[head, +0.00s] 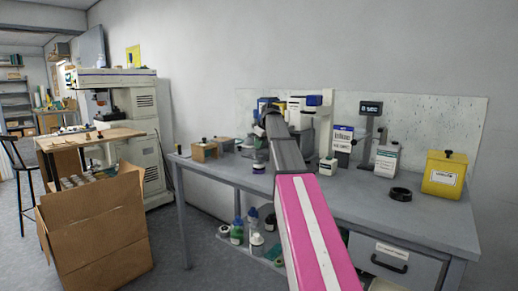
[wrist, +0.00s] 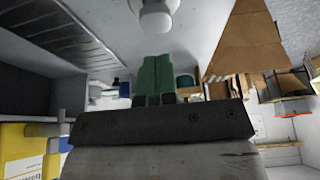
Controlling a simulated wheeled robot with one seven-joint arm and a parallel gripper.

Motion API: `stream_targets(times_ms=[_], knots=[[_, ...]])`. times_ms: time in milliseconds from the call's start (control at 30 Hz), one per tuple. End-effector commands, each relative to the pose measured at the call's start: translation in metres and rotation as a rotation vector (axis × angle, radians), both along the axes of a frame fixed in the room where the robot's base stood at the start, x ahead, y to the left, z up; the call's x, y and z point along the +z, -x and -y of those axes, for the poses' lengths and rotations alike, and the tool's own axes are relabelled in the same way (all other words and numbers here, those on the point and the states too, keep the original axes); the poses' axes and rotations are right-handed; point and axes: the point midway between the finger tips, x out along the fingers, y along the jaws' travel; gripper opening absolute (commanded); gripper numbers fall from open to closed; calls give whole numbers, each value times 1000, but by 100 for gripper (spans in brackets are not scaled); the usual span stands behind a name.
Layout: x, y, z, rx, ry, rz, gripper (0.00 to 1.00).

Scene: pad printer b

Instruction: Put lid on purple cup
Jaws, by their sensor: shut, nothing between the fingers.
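A small pale jar with a purple-blue band (head: 258,168) stands near the front left of the grey workbench; it may be the purple cup, but it is too small to be sure. A low black ring-shaped piece (head: 400,194) lies flat on the right of the bench; I cannot tell whether it is the lid. My gripper shows in the wrist view with its green fingers (wrist: 156,72) together and nothing held between them. In the head view my pink and grey arm reaches over the bench, and the gripper is hidden at its far end.
The workbench (head: 350,205) also holds a small wooden box (head: 204,150), white labelled containers (head: 386,160), a display on a post (head: 370,108) and a yellow box (head: 444,174). A cardboard box (head: 95,235) stands left. Bench space around the black ring is clear.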

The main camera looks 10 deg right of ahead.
Motion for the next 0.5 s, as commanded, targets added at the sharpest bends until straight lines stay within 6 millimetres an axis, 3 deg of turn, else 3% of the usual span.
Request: stream_targets(times_ms=[500], knots=[[27, 0, 0, 0, 0, 0, 0]])
